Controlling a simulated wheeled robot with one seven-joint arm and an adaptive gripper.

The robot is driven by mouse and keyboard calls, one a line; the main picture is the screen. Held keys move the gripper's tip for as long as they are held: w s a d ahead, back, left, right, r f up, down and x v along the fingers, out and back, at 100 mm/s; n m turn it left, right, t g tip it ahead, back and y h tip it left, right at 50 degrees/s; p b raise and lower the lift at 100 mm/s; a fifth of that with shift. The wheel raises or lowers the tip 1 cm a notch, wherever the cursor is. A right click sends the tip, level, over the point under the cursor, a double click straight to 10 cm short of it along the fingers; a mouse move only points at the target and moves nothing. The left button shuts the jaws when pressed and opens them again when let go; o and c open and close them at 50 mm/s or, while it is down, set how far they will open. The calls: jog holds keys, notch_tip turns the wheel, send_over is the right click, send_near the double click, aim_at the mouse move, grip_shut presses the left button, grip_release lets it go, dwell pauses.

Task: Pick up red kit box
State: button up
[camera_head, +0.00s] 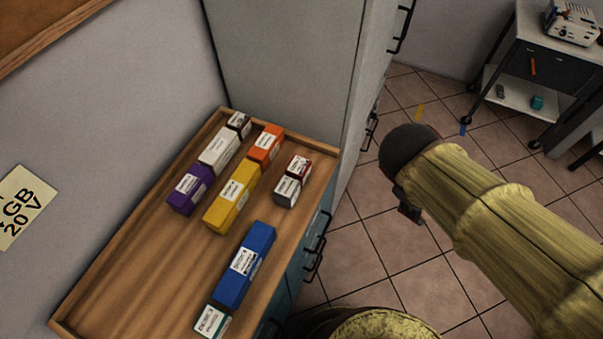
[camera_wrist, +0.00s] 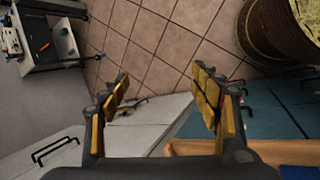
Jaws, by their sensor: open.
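Several labelled boxes lie on a wooden tray-like top (camera_head: 130,245) in the head view. A dark red box (camera_head: 300,166) with a white label lies near the right edge, end to end with a grey box (camera_head: 287,191). An orange-red box (camera_head: 266,144) lies to its upper left, at the end of a yellow box (camera_head: 232,198). My gripper (camera_wrist: 161,100) is open and empty in the wrist view, over the floor beside the cabinet. In the head view its dark end (camera_head: 408,205) is right of the tray, apart from all boxes. No kit box shows clearly in the wrist view.
A blue box (camera_head: 245,264), a purple box (camera_head: 188,190) and a white box (camera_head: 218,149) share the top. A tall grey cabinet (camera_head: 290,50) stands behind it. A cart (camera_head: 535,60) stands at the upper right. The tray's left part is bare.

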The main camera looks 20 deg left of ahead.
jog(key=w+a+f+n+t+h+b, duration=0.1)
jog(key=w+a+f+n+t, duration=0.1)
jog(key=w+a+f+n, duration=0.25)
jog(key=n+t+y+b, duration=0.4)
jog(key=n+t, duration=0.3)
jog(key=n, duration=1)
send_near(295, 170)
jog(key=x, duration=0.4)
jog(key=shift+d+r, duration=0.1)
jog(key=shift+d, duration=0.25)
jog(key=shift+a+f, duration=0.15)
jog(key=shift+f, duration=0.05)
jog(key=b+x, duration=0.3)
jog(key=x, duration=0.4)
jog(key=shift+w+a+f, duration=0.1)
jog(key=shift+w, duration=0.15)
jog(key=shift+c, duration=0.8)
jog(key=c, duration=1.3)
